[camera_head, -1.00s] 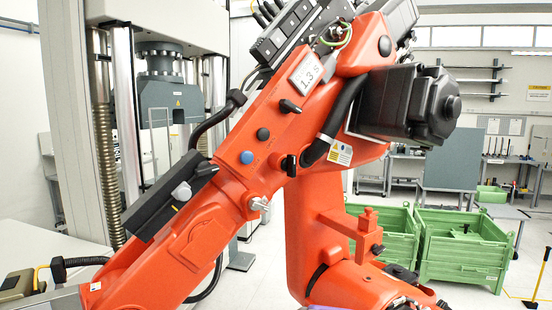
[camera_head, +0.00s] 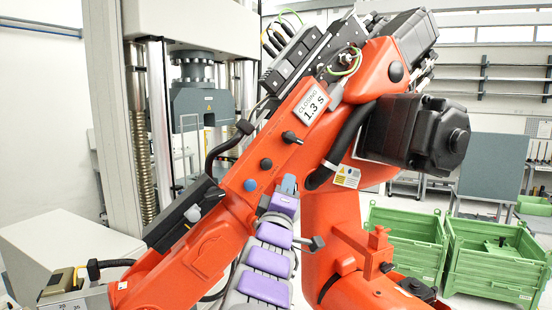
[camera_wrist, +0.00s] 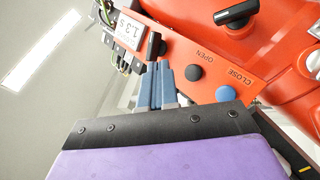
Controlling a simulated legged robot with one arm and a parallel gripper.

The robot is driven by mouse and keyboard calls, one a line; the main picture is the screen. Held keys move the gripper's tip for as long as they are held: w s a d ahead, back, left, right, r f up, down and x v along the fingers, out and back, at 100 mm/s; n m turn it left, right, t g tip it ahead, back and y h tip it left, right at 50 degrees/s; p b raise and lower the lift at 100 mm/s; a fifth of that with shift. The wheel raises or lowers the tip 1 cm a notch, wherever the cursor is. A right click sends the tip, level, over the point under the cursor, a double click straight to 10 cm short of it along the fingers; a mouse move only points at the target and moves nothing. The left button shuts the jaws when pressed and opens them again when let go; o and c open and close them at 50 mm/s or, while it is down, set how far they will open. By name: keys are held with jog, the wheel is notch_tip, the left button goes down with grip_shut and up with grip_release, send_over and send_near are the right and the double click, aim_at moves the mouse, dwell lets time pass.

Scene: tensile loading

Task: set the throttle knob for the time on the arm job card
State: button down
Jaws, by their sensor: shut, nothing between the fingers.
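The job card (camera_head: 312,103) on the orange arm reads "CLOSING 1.3 s"; its "1.3 s" also shows in the wrist view (camera_wrist: 129,28). A black lever-shaped knob (camera_head: 291,138) sits just below the card. A second black knob (camera_wrist: 236,12) with a pale line is near the top of the wrist view; my gripper hides it in the head view. No label shows which is the throttle knob. A black button (camera_wrist: 194,72) is by "OPEN" and a blue button (camera_wrist: 226,94) by "CLOSE". My gripper (camera_wrist: 160,66) is shut and empty, in front of the orange arm; contact cannot be judged.
Black hoses and a bracket run along the orange arm. A grey testing frame (camera_head: 105,110) stands behind at left. Green crates (camera_head: 490,262) stand on the floor at right. A pale bench (camera_head: 65,250) is at lower left.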

aim_at(266, 164)
jog(key=shift+s+a+r, duration=0.1)
jog(key=shift+a+r, duration=0.05)
jog(key=shift+r, duration=0.25)
jog(key=w+a+p, duration=0.1)
jog(key=w, duration=0.1)
jog(key=w+a+p, duration=0.1)
jog(key=w, duration=0.2)
jog(key=w+a+p, duration=0.1)
jog(key=w+a, duration=0.1)
jog(key=shift+w+r+p, duration=0.1)
jog(key=shift+w+p, duration=0.15)
jog(key=shift+p, duration=0.1)
dwell(1.6)
